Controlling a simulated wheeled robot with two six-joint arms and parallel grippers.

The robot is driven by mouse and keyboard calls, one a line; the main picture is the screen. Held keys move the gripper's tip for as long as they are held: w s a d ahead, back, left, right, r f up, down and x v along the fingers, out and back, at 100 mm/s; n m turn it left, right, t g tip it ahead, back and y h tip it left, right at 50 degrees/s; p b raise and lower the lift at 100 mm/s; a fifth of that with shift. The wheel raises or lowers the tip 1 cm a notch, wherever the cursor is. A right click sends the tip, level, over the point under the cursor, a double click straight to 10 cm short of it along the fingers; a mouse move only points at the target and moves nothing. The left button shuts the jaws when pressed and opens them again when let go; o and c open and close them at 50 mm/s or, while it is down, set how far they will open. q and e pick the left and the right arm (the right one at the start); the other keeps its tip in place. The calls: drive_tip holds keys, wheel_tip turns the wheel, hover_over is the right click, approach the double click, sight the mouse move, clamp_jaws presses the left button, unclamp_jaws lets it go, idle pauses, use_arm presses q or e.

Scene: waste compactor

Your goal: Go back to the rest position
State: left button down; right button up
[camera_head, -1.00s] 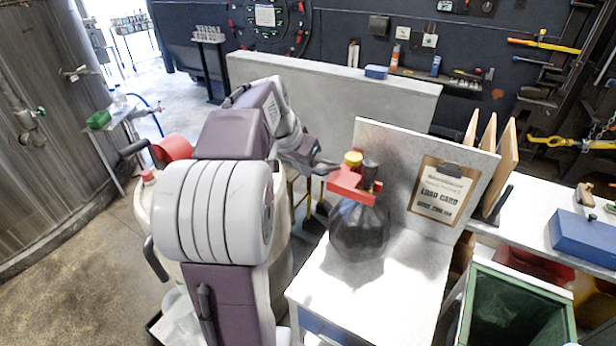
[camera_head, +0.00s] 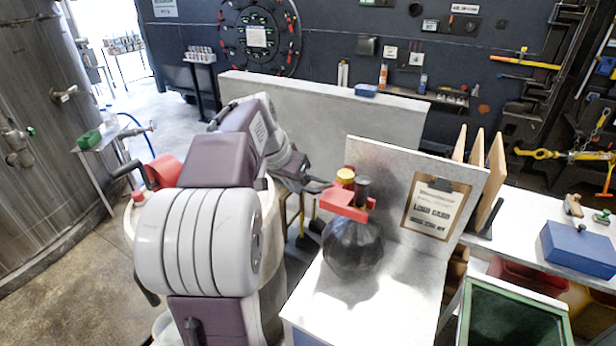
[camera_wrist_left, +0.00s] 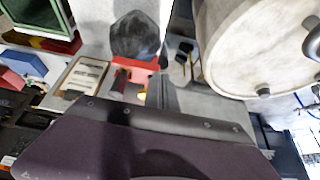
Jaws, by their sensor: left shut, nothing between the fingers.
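My left arm comes up from the lower left in the head view and bends over at its elbow. My left gripper (camera_head: 318,187) is small and partly hidden by the wrist; it is shut and empty beside the red clamp-like piece (camera_head: 345,204). I cannot tell whether it touches that piece. The red piece sits on the neck of a round black bag (camera_head: 352,246) standing on the white table (camera_head: 345,310). The bag (camera_wrist_left: 135,38) and red piece (camera_wrist_left: 135,66) also show in the left wrist view. My right gripper is not in view.
A clipboard card (camera_head: 437,207) leans on the grey panel behind the bag. A large pale drum (camera_wrist_left: 255,45) is close to the arm. A green-rimmed bin (camera_head: 515,300) and a blue box (camera_head: 580,250) are on the right. Floor at far left is open.

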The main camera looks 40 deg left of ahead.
use_arm(q)
drive_tip(key=s+d+f+m+g+h, duration=0.1)
drive_tip(key=d+f+m, duration=0.1)
drive_tip(key=d+f, duration=0.45)
drive_tip(key=d+f+m+g+h, duration=0.1)
drive_tip(key=d+f+m+g, duration=0.15)
drive_tip(key=d, duration=0.65)
drive_tip(key=s+d+f+n+y, duration=0.1)
drive_tip(key=s+d+f+n, duration=0.2)
drive_tip(key=s+f, duration=0.8)
wheel_tip(320, 180, down, 3)
drive_tip(key=shift+d+r+g, duration=0.2)
drive_tip(key=shift+g, duration=0.25)
